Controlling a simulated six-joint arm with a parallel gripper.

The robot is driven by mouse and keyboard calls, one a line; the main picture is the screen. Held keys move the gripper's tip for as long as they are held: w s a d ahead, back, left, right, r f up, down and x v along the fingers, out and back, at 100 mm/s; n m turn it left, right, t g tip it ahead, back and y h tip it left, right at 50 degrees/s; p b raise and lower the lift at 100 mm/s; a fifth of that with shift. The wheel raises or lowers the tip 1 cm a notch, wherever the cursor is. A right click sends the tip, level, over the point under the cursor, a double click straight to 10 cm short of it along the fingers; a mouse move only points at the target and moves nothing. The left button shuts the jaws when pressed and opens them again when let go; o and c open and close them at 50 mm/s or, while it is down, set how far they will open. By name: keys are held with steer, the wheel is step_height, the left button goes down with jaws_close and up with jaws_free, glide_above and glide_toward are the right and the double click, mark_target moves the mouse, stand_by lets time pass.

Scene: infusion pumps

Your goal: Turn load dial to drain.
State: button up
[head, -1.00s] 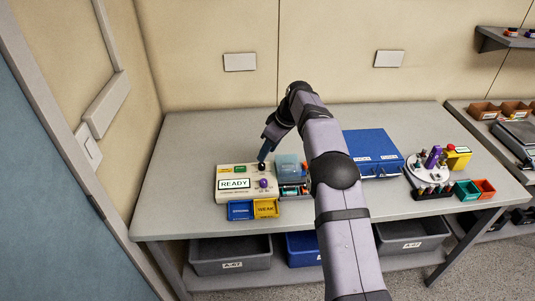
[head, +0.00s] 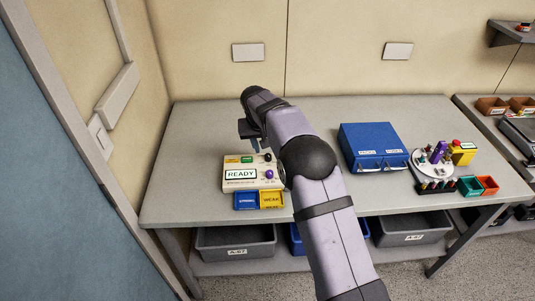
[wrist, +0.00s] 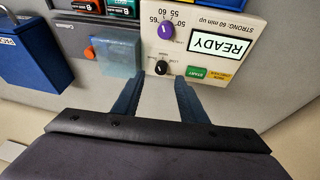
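The tester box (head: 235,183) is cream with a READY screen (head: 240,174). It carries a black knob (head: 268,157), likely the load dial, above a purple knob (head: 269,174). In the wrist view the picture is upside down; the black knob (wrist: 161,68) lies just ahead of the fingertips, near the middle. Small lettering around it is too fine to read surely. The purple knob (wrist: 165,30) has a scale around it. My gripper (wrist: 157,82) is open and empty, its fingers apart from the knob. In the head view my gripper (head: 250,130) is above and behind the box.
Blue STRONG and yellow WEAK trays (head: 259,199) stand at the box's front. Beside it, in the wrist view, are a translucent bluish block (wrist: 118,56) and labelled containers (wrist: 104,10). A blue case (head: 374,147) and a round white stand (head: 432,165) are further right. The table's back left is bare.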

mark_target(268, 156)
steer(key=m, duration=0.3)
steer(key=shift+w, duration=0.2)
steer(key=shift+p+x, duration=1.55)
steer(key=shift+x, duration=2.05)
steer(key=shift+a, duration=0.1)
steer(key=shift+c, duration=0.4)
jaws_close()
